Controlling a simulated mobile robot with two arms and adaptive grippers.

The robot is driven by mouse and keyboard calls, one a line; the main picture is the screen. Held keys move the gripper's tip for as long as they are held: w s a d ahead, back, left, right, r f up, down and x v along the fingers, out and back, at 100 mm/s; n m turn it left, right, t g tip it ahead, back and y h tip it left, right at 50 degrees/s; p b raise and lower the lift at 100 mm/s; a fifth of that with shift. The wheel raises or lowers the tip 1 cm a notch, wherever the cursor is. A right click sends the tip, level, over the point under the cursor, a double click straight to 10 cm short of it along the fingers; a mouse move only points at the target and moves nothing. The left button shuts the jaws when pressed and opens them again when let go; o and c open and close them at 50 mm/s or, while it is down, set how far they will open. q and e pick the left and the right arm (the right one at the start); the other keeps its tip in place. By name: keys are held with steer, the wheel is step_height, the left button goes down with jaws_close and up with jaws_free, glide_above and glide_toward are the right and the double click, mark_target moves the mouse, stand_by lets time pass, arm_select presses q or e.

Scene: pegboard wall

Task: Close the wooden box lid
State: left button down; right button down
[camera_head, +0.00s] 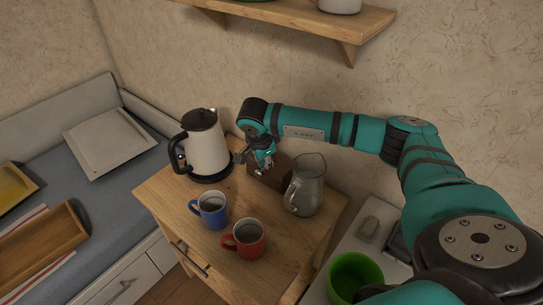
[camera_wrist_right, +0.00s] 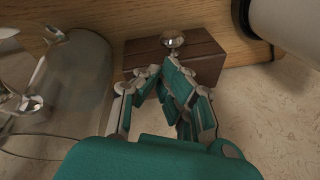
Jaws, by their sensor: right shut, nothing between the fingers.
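The small dark brown wooden box (camera_head: 272,176) sits at the back of the wooden cabinet top, between the kettle and the glass pitcher. It also shows in the right wrist view (camera_wrist_right: 207,50), with a shiny round knob (camera_wrist_right: 172,40) at its far side in that view. My right gripper (camera_head: 262,162) is at the box and partly hides it in the head view. In the wrist view its fingers are shut together and empty, with the tips over the box close to the knob. Whether they touch it, and how far the lid is open, I cannot tell. My left gripper is out of view.
A white kettle (camera_head: 206,148) stands left of the box and a glass pitcher (camera_head: 309,188) close on its right. A blue mug (camera_head: 211,211) and a red mug (camera_head: 246,239) stand in front. A wall shelf (camera_head: 290,14) hangs above.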

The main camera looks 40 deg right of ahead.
steer(key=shift+s+a+f+b, duration=0.15)
steer(key=shift+a+f+b, duration=0.45)
steer(key=shift+f, duration=0.2)
steer(key=shift+s+a+f+b, duration=0.15)
steer(key=shift+a+f+b, duration=0.3)
steer(key=shift+f+b, duration=0.3)
steer(key=shift+f, duration=0.1)
steer(key=shift+a, duration=0.1)
